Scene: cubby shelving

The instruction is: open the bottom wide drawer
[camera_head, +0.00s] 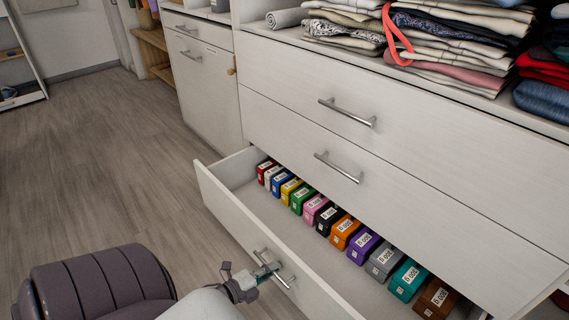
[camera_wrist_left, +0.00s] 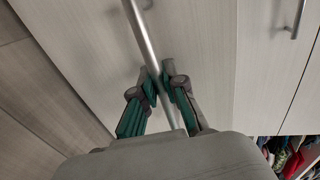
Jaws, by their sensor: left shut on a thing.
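The bottom wide drawer (camera_head: 232,212) is white and stands pulled out from the cabinet, with its inside showing in the head view. A row of several coloured boxes (camera_head: 345,232) lies in it. Its bar handle (camera_head: 287,283) is metal; the handle also shows in the left wrist view (camera_wrist_left: 139,33). My left gripper (camera_head: 266,270) is at the drawer front, shut on the handle. In the left wrist view its green-padded fingers (camera_wrist_left: 159,88) are on either side of the bar. My right gripper is not in view.
Two closed wide drawers with bar handles (camera_head: 347,112) (camera_head: 338,167) are above the open one. Folded clothes (camera_head: 430,35) lie on the shelf at the top. A small cabinet (camera_head: 202,90) stands to the left. The wooden floor (camera_head: 100,160) at left is clear.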

